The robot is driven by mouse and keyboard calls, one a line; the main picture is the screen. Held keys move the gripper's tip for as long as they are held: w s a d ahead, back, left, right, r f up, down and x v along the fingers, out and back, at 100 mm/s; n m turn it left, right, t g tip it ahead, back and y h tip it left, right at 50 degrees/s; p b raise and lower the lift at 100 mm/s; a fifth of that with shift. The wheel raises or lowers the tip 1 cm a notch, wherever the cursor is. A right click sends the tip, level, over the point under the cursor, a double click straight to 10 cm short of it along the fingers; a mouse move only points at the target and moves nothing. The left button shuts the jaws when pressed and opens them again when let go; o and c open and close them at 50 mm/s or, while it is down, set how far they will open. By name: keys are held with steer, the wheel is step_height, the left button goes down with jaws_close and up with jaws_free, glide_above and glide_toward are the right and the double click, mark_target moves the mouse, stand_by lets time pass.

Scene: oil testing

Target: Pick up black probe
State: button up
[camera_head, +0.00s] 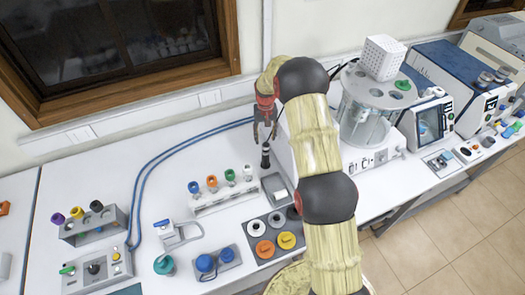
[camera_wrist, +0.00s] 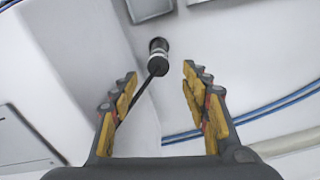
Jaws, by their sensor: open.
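The black probe (camera_head: 265,158) stands roughly upright over the white bench, just below my gripper (camera_head: 264,124). In the wrist view the probe (camera_wrist: 158,58) shows as a black cylinder with a pale band, and a thin dark stem or cable runs from it toward the lower left, by the left finger. My gripper (camera_wrist: 160,78) is open, with its yellow-padded fingers on both sides of the picture. The thick part of the probe lies a little beyond the fingertips, in line with the gap. I see no contact with that part. My arm hides part of the bench to the right.
A white instrument with a glass vessel (camera_head: 366,120) stands close to the right of my gripper. A rack of colored-cap vials (camera_head: 225,195) and a grey tray of round cups (camera_head: 270,238) are in front. Blue tubes (camera_head: 185,142) cross the bench at left, where bare surface shows.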

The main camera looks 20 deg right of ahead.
mark_target(266, 144)
steer(key=shift+s+f+p, duration=0.15)
steer(key=shift+f+p, duration=0.95)
steer(key=shift+f, duration=2.4)
steer(key=shift+c, duration=0.2)
steer(key=c, duration=1.1)
jaws_close()
